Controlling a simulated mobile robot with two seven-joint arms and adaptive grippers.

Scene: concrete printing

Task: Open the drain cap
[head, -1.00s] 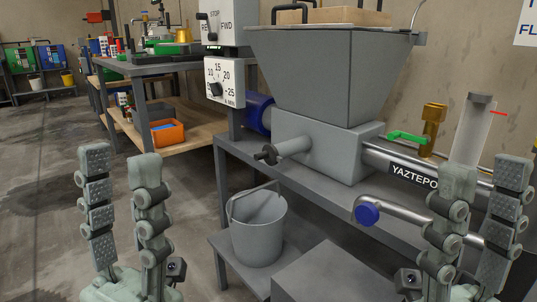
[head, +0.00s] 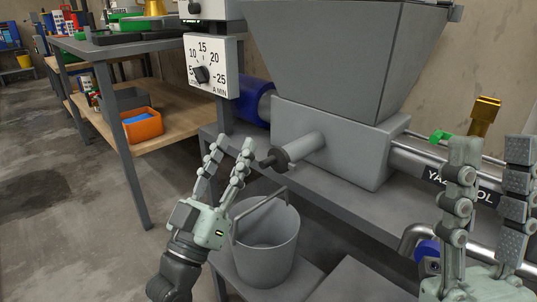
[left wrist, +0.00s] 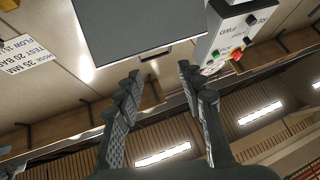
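A dark cap with a small cross handle (head: 268,162) sits on the end of a grey drain stub (head: 304,148) on the pump body. My left gripper (head: 230,147) is open and empty, fingers pointing up, just left of the cap and apart from it. In the left wrist view its two fingers (left wrist: 160,74) stand apart with nothing between them; the cap is not visible there. My right gripper (head: 491,146) is open and empty at the right, in front of the pump pipe (head: 408,160).
A grey bucket (head: 268,245) with a raised handle stands on the lower shelf below the stub. A dial box (head: 212,66) and a hopper (head: 340,50) rise above. A blue end cap (head: 428,249) is on a bent pipe. Open floor lies left.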

